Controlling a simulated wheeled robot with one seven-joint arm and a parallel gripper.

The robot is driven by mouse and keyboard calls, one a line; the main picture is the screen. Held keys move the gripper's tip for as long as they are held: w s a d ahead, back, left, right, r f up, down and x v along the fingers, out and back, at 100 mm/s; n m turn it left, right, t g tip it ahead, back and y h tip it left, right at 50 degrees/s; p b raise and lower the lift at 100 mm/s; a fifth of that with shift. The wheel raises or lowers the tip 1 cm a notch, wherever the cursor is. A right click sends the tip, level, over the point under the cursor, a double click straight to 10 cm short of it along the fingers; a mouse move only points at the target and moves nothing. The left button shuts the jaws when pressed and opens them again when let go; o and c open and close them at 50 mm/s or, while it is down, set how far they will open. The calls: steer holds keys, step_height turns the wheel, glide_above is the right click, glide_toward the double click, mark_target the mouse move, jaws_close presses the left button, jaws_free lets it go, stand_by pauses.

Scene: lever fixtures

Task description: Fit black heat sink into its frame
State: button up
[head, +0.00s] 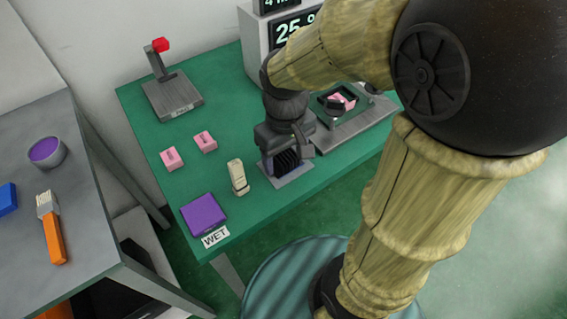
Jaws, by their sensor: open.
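The black heat sink (286,162), a finned dark block, is at the front edge area of the green table, over a small grey plate (295,178). My gripper (284,147) points down directly over it, open, and hides its top. I cannot tell whether the fingers touch the heat sink. I also cannot tell whether it sits in a frame on the plate, as the gripper covers that part. A dark rectangular frame (322,101) with pink pieces in it stands on a grey base (352,126) behind and right, partly hidden by my arm.
A red-knobbed lever fixture (172,92) stands at the back left. Two pink blocks (172,158) (205,141), a beige upright piece (238,177) and a purple pad (203,214) by a WET label (215,237) are left of my gripper. A display box (262,50) stands behind.

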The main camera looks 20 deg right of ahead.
mark_target(286, 154)
steer(key=c, duration=1)
step_height(286, 154, up, 8)
steer(key=p, duration=0.8)
steer(key=shift+r, duration=0.1)
steer(key=shift+w+r+p, duration=0.35)
steer(key=shift+r+p, duration=0.05)
steer(key=shift+p, duration=0.35)
steer(key=w+d+r+m+p, duration=0.2)
steer(key=w+p, duration=0.5)
steer(key=p, duration=1)
steer(key=w+d+r+m+p, duration=0.2)
steer(key=w+p, duration=0.5)
steer(key=p, duration=1)
steer(key=shift+w, duration=0.25)
